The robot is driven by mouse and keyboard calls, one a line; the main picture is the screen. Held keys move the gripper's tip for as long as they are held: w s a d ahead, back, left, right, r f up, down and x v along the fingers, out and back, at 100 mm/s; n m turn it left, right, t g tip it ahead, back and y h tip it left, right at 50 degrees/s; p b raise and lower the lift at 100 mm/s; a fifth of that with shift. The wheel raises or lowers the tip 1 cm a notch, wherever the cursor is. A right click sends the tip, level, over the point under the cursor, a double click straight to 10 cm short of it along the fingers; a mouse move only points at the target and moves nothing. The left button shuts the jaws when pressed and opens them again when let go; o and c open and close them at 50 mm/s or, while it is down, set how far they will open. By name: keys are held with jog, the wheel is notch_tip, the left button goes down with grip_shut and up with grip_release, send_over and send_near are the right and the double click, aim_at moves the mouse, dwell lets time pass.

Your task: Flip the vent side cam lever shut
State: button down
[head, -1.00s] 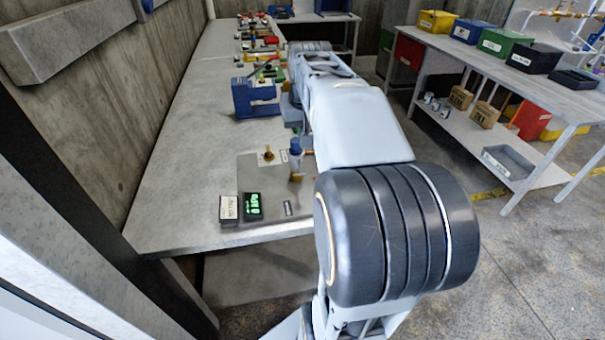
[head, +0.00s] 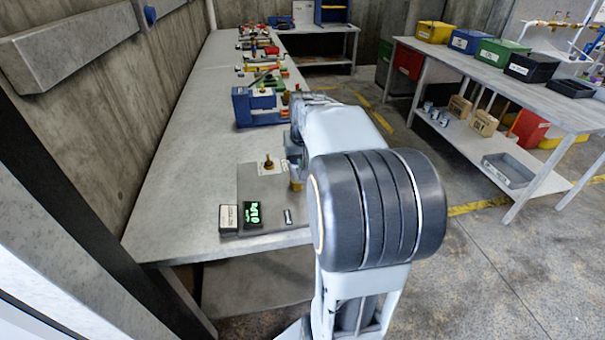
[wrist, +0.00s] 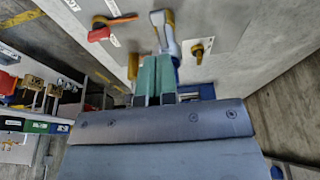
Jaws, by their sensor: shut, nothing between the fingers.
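A grey fixture plate (head: 262,195) lies on the near end of the long bench and shows in the wrist view (wrist: 226,22). A pale coupling with yellow-brass parts (wrist: 164,30) stands on it, mid-frame in the wrist view. I cannot tell which part is the vent side cam lever. A red-orange handle (wrist: 99,34) is left of the coupling, and a brass knob (wrist: 200,48) is to its right. My gripper's teal fingers (wrist: 156,78) are together and empty, close to the coupling; contact is unclear. My arm hides most of the coupling in the head view.
A green-lit display (head: 252,213) and a small labelled box (head: 228,218) sit at the plate's near edge. A blue fixture (head: 254,106) stands farther along the bench. Shelving with coloured bins (head: 483,66) is at the right. A concrete wall borders the bench's left.

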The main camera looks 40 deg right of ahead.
aim_at(302, 182)
jog(key=shift+s+a+x, duration=0.1)
jog(key=shift+s+x, duration=0.05)
jog(key=shift+x, duration=0.7)
jog(key=shift+s+a+x, duration=0.1)
jog(key=shift+s+x, duration=0.05)
jog(key=shift+x, duration=0.75)
jog(key=shift+s+a+x, duration=0.1)
jog(key=shift+s+x, duration=0.05)
jog(key=shift+x, duration=0.7)
jog(key=shift+s+d+f, duration=0.1)
jog(key=shift+f, duration=0.15)
jog(key=shift+f+b, duration=0.15)
jog(key=shift+b, duration=0.4)
jog(key=shift+t+b, duration=0.4)
